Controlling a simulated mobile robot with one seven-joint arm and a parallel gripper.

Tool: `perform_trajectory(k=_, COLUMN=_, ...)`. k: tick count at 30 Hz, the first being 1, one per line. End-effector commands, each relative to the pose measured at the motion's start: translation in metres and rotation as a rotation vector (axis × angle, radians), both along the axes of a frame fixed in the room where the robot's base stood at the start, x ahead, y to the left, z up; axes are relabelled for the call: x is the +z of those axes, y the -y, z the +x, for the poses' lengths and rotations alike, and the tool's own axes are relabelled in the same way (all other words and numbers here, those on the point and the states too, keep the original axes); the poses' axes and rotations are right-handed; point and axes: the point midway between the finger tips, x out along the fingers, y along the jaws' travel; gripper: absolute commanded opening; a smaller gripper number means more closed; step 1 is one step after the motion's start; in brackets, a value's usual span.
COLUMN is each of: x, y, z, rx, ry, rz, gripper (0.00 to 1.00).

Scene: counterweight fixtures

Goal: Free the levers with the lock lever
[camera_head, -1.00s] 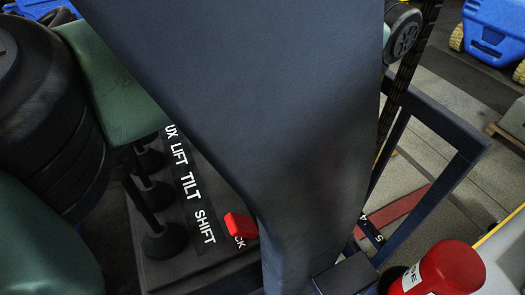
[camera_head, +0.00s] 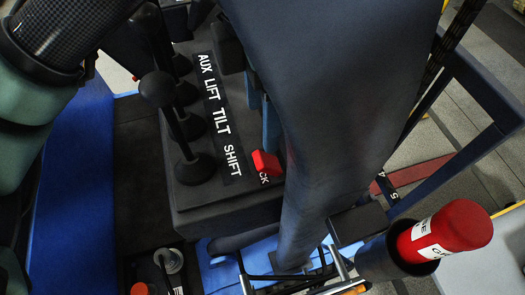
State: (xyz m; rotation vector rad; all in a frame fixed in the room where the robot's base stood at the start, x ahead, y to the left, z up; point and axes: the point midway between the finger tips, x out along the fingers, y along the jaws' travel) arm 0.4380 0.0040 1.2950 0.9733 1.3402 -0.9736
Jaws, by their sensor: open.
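The lock lever (camera_head: 266,163) is a small red knob at the right end of the black lever console, beside the dark blue post. Its label is partly covered, with "CK" showing. To its left a label strip (camera_head: 220,118) reads AUX, LIFT, TILT, SHIFT. Black levers with round boots stand along it. The nearest lever (camera_head: 157,88), beside SHIFT, has a round knob and leans up and left. The levers behind it (camera_head: 147,18) partly overlap.
The wide dark blue post (camera_head: 325,110) rises just right of the console and hides what lies behind it. A red extinguisher-like cylinder (camera_head: 450,232) sits in a dark holder at the lower right. A blue panel (camera_head: 70,185) stands at left.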

Motion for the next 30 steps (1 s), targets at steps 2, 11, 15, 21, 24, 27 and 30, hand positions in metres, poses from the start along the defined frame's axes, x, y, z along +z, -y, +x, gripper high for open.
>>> perform_trajectory(k=2, x=-0.011, y=0.001, z=-0.001, rx=-0.002, ry=-0.004, rz=-0.003, gripper=0.74)
perform_trajectory(k=11, x=-0.066, y=0.001, z=-0.002, rx=0.0, ry=-0.006, rz=-0.003, gripper=0.74)
perform_trajectory(k=15, x=-0.09, y=0.001, z=-0.001, rx=0.001, ry=-0.006, rz=-0.002, gripper=0.74)
perform_trajectory(k=21, x=-0.111, y=0.001, z=-0.001, rx=0.001, ry=-0.004, rz=0.001, gripper=0.74)
perform_trajectory(k=24, x=-0.115, y=0.0, z=0.0, rx=0.0, ry=-0.003, rz=0.001, gripper=0.74)
perform_trajectory(k=27, x=-0.116, y=0.0, z=0.0, rx=0.0, ry=-0.002, rz=0.002, gripper=0.74)
perform_trajectory(k=30, x=-0.116, y=0.0, z=0.0, rx=0.0, ry=-0.002, rz=0.002, gripper=0.74)
